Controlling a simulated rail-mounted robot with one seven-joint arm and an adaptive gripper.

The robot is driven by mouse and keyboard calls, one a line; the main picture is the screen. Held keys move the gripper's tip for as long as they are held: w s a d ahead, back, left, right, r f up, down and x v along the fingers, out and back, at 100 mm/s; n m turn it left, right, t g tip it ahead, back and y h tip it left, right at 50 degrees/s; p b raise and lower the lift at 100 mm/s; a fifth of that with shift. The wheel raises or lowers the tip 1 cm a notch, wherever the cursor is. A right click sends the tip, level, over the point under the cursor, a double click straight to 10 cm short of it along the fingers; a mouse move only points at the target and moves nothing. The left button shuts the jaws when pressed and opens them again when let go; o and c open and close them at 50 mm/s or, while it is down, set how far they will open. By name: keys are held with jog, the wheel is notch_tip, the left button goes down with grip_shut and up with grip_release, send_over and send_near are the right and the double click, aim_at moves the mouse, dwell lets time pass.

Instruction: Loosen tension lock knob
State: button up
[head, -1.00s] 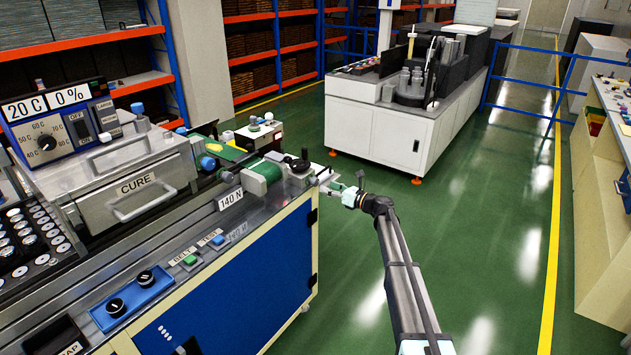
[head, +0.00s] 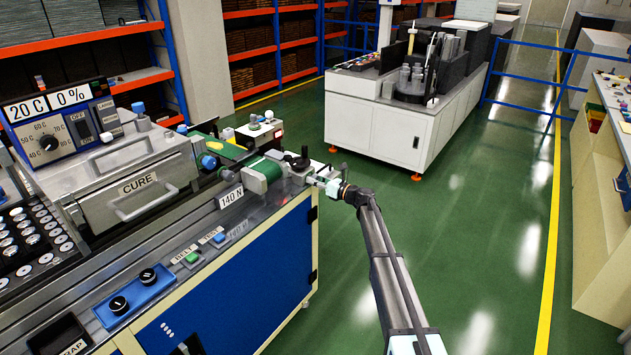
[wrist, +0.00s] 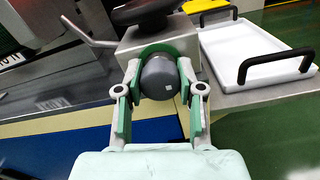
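A dark grey round knob (wrist: 158,78) with a small pale mark faces me in the wrist view, in front of a green ring on a grey metal block. My gripper (wrist: 159,92) has its two green-padded fingers on either side of this knob. The fingers look spread, with a narrow gap beside the knob; contact is not clear. In the head view my gripper (head: 327,184) is at the right end of the bench, by the block below a black handwheel (head: 301,161). The knob is too small to make out there.
The handwheel (wrist: 141,11) stands just above the knob in the wrist view. A metal lever (wrist: 88,33) sticks out left. A white tray (wrist: 243,45) with black handles lies right. Open green floor (head: 470,240) is right of the bench.

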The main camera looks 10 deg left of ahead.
jog(key=shift+f+b, duration=0.1)
jog(key=shift+b, duration=0.2)
jog(key=n+b, duration=0.2)
jog(key=b, duration=0.1)
jog(key=shift+f+b, duration=0.2)
jog(key=shift+b, duration=0.1)
jog(key=shift+r+n+b, duration=0.1)
jog(key=shift+n+b, duration=0.8)
jog(key=shift+r+n+b, duration=0.25)
jog(key=shift+n+b, duration=0.1)
jog(key=shift+n, duration=0.15)
jog(key=o, duration=1.2)
jog(key=shift+c, duration=0.2)
